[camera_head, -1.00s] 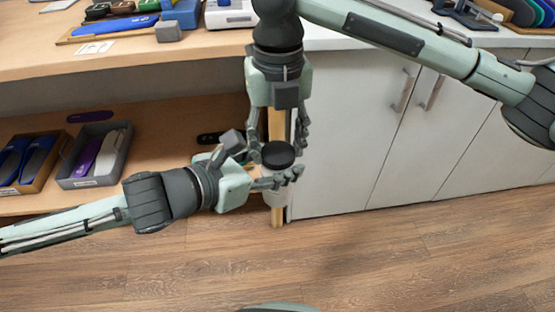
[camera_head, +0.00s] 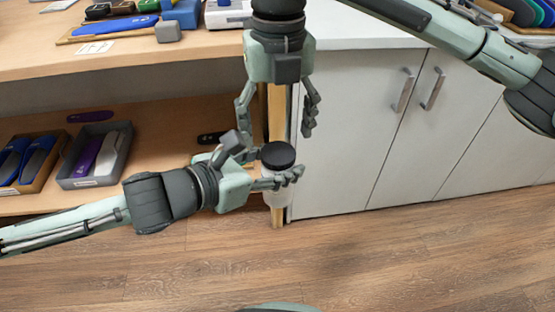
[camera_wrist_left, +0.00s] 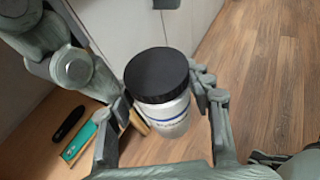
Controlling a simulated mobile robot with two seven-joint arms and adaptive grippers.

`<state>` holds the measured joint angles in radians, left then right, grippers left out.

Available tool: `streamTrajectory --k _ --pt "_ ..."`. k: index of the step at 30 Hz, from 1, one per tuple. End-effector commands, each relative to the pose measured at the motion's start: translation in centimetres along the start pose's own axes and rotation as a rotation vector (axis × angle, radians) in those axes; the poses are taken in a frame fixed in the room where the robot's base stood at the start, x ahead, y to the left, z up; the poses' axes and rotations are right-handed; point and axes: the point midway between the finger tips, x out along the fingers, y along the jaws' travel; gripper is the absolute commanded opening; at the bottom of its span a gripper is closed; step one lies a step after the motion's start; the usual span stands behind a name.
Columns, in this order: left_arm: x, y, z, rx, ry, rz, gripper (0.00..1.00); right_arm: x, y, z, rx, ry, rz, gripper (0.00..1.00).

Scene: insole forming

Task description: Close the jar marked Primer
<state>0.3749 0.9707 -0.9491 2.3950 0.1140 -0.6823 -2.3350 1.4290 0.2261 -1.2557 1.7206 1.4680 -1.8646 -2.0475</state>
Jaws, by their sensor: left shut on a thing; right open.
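The jar (camera_head: 274,187) has a white body and a black lid (camera_head: 278,155), and stands upright in the air in front of the shelf unit. My left gripper (camera_head: 270,182) is shut around its body. In the left wrist view the jar (camera_wrist_left: 170,120) shows a white label with blue print, too small to read surely. There the black lid (camera_wrist_left: 157,74) sits level on top, with no gap visible; how tight it is cannot be told. My right gripper (camera_head: 276,128) points down above the lid, fingers spread, empty and clear of it.
A wooden counter (camera_head: 40,62) with insoles and tools is at the upper left. Below it, a shelf holds a grey bin (camera_head: 72,172) and a brown bin (camera_head: 30,186). White cabinet doors (camera_head: 350,140) stand close behind on the right. The wooden floor (camera_head: 400,250) in front is clear.

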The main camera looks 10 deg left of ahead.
Motion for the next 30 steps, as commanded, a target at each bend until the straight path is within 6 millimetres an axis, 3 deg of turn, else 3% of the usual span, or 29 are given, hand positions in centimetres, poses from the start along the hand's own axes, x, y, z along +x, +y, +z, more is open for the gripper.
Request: streamTrajectory --k 11,21,30 --pt "0.0 0.1 0.2 0.002 -0.003 0.002 0.00 -0.9 0.0 0.0 -0.004 0.001 -0.001 0.68" --pt "0.0 0.1 0.1 0.002 -0.003 0.002 0.00 -4.1 -0.1 0.1 -0.253 0.001 -0.006 0.68" --pt "0.0 0.1 0.2 0.002 -0.003 0.002 0.00 -4.3 0.0 0.0 -0.285 0.005 -0.001 0.68"
